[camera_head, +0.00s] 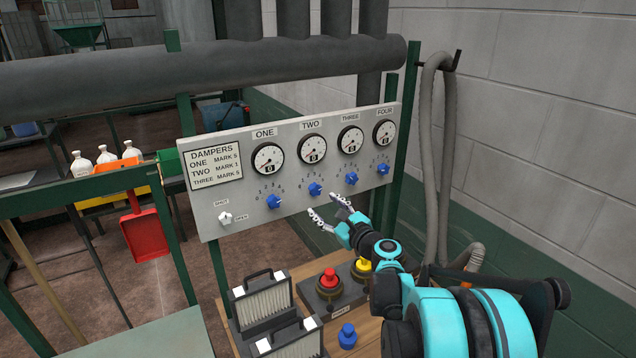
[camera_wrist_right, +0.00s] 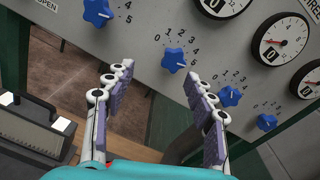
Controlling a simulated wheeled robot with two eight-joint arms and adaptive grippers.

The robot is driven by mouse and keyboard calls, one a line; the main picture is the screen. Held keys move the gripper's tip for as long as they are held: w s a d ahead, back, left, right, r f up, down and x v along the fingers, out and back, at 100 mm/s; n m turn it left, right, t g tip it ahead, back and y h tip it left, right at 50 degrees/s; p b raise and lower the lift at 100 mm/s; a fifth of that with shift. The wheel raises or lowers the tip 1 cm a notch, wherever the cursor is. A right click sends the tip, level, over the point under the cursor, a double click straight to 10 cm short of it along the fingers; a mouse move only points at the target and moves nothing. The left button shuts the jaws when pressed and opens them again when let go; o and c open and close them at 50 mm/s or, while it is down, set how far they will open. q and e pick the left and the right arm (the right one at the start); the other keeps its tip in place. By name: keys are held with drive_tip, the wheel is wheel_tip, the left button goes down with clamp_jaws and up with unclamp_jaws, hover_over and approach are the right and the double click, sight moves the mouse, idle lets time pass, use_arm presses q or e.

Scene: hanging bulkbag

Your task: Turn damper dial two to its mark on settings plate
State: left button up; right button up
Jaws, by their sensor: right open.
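The blue knob of damper dial two (camera_head: 315,189) is on the grey panel (camera_head: 220,158) under the gauge labelled TWO (camera_head: 312,149). In the right wrist view the knob (camera_wrist_right: 173,60) shows a white pointer line toward the right side of its number arc; the exact mark is hard to tell. The settings plate (camera_head: 215,168) appears to read TWO MARK 1, in small lettering. My right gripper (camera_head: 323,205) is open just below and in front of this knob, apart from it. In the wrist view its spread fingers (camera_wrist_right: 158,76) point toward the knob with nothing between them. My left gripper is out of view.
Knobs one (camera_head: 274,201), three (camera_head: 351,178) and four (camera_head: 383,169) flank it closely. A white toggle switch (camera_head: 225,217) is at lower left. Below stand dark filter cases (camera_head: 263,300), a red button (camera_head: 329,277) and a yellow one (camera_head: 362,264). Grey hoses (camera_head: 440,150) hang at right.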

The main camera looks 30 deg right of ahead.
sight(317, 191)
drive_tip(key=shift+m+h, duration=0.3)
drive_tip(key=shift+m, duration=0.4)
drive_tip(key=w, duration=0.2)
drive_tip(key=w+d, duration=0.1)
drive_tip(key=w, duration=0.2)
drive_tip(key=w+d, duration=0.1)
drive_tip(key=w, duration=0.1)
drive_tip(key=shift+w+d+r, duration=0.2)
drive_tip(key=shift+w+r, duration=0.05)
drive_tip(key=shift+w, duration=0.15)
drive_tip(key=c, duration=1.2)
